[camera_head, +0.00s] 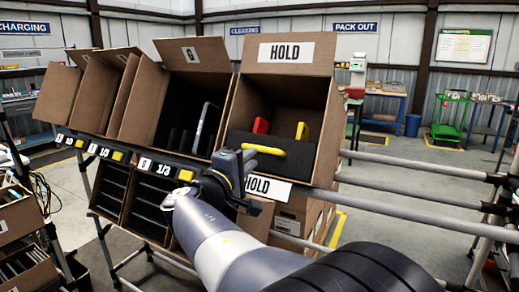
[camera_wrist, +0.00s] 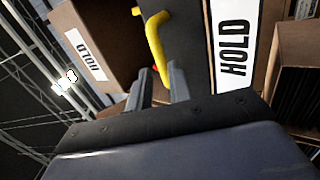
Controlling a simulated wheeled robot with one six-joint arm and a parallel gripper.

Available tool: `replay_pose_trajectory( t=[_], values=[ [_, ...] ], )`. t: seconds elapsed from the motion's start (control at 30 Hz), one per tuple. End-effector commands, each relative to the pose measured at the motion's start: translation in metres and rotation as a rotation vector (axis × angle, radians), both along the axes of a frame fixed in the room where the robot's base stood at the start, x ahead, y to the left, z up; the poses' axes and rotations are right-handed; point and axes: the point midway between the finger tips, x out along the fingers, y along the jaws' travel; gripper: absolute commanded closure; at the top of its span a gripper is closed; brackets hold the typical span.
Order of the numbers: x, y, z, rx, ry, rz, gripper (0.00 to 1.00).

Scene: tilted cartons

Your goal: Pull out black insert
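The HOLD carton (camera_head: 322,128) is open and tilted towards me. A black insert (camera_head: 298,168) stands at its front, with a yellow handle (camera_head: 262,150) across its face. In the wrist view the black insert (camera_wrist: 186,40) and the yellow handle (camera_wrist: 156,42) are close beyond my fingers. My gripper (camera_head: 236,160) is at the left end of this handle in the head view. In the wrist view my gripper (camera_wrist: 159,88) has its fingers apart, with the handle's near end by the gap. I cannot tell whether they touch it.
Behind the black insert are a red handle (camera_head: 261,125) and another yellow handle (camera_head: 302,131). A carton marked G (camera_head: 170,95) stands to the left, holding a grey-handled insert (camera_head: 203,128). Rack rails (camera_head: 420,185) run to the right of the HOLD carton.

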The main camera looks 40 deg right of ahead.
Motion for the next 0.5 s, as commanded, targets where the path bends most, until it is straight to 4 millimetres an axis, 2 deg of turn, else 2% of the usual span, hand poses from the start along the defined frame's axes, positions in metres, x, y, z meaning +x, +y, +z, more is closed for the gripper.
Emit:
replay_pose_trajectory(
  t=[0.1, 0.3, 0.5],
  values=[
    [0.008, -0.022, 0.002, 0.0, 0.003, -0.005, 0.81],
    [0.019, -0.049, 0.005, 0.0, 0.002, -0.003, 0.81],
    [0.025, -0.062, 0.006, 0.001, 0.001, -0.001, 0.81]
  ],
)
